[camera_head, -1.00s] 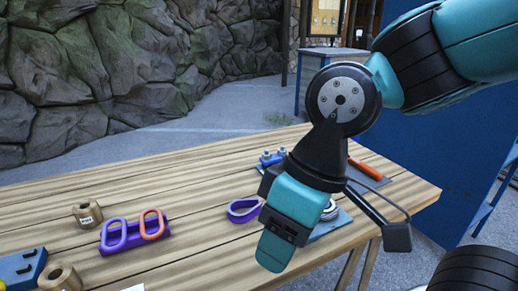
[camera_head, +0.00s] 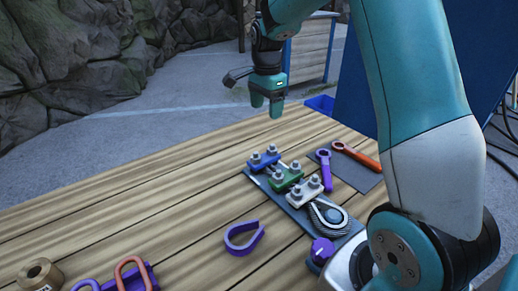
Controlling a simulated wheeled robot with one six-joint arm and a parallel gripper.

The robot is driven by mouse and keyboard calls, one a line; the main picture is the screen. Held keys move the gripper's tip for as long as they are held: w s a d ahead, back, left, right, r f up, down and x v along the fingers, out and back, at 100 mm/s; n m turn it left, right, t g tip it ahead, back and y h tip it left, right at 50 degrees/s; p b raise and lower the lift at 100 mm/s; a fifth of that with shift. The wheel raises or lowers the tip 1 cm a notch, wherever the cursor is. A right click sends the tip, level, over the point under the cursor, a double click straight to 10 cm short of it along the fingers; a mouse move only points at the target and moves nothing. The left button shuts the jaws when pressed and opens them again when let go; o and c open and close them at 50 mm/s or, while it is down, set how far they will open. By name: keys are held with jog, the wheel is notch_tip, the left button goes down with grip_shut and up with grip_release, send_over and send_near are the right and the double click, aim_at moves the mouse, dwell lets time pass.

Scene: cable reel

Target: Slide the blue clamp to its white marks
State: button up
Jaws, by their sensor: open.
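The blue clamp (camera_head: 262,160) sits at the far end of a grey base plate (camera_head: 290,208) on the wooden table, with two bolts standing on top. A green clamp (camera_head: 286,178) and a white clamp (camera_head: 305,192) follow it along the plate, nearer to me. I cannot make out the white marks. My gripper (camera_head: 267,107) hangs above the far edge of the table, up and beyond the blue clamp and apart from it. It is open, with nothing seen between its fingers.
A purple wrench (camera_head: 324,170) and an orange-handled tool (camera_head: 357,154) lie on a dark mat right of the plate. A purple loop (camera_head: 243,238) lies on the table. A purple knob (camera_head: 322,250) stands near the plate's near end. The left tabletop is largely clear.

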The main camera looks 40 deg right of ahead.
aim_at(264, 158)
jog(key=f+p, duration=0.1)
jog(key=f, duration=0.7)
jog(key=f+p, duration=0.1)
jog(key=f, duration=0.7)
jog(key=shift+a+f, duration=0.2)
jog(key=shift+f, duration=0.2)
jog(key=shift+c, duration=0.2)
